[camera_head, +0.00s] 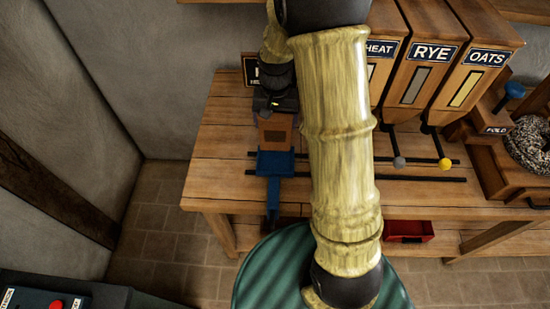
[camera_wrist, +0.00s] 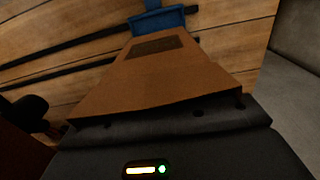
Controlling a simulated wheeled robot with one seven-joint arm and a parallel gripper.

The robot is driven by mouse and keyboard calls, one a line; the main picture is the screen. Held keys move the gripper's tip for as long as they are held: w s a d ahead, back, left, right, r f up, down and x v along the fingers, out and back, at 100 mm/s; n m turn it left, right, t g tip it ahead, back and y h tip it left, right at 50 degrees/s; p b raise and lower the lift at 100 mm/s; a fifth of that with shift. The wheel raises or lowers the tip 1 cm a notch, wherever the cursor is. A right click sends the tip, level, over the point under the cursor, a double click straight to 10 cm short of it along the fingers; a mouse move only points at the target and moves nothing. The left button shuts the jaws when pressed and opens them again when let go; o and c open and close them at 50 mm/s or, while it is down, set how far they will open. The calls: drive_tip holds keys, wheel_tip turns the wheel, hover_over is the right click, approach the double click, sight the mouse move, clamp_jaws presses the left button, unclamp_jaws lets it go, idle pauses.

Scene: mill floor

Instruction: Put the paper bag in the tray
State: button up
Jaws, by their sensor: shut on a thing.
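The brown paper bag (camera_head: 276,135) is held in my gripper (camera_head: 275,106) over the left part of the wooden bench. In the wrist view the bag (camera_wrist: 160,80) reaches out from the dark gripper body, with a darker patch on its face. My gripper is shut on the bag's near end; the fingertips are mostly hidden. A blue tray-like piece (camera_head: 275,165) with a handle pointing to the front lies just beyond the bag's far end. It also shows in the wrist view (camera_wrist: 158,20). I cannot tell whether the bag touches it.
Dark rails (camera_head: 420,179) run along the bench (camera_head: 222,150). Bins labelled RYE (camera_head: 428,70) and OATS (camera_head: 478,75) stand at the back right. A red open box (camera_head: 408,230) sits below the bench's front edge. A green round top (camera_head: 265,275) is in front.

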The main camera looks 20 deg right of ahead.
sight(276, 143)
drive_tip(key=shift+f+p, duration=0.55)
drive_tip(key=shift+f, duration=2.4)
drive_tip(key=shift+f+p, duration=0.45)
drive_tip(key=shift+f, duration=1.6)
drive_tip(key=shift+f, duration=0.15)
drive_tip(key=o, duration=1)
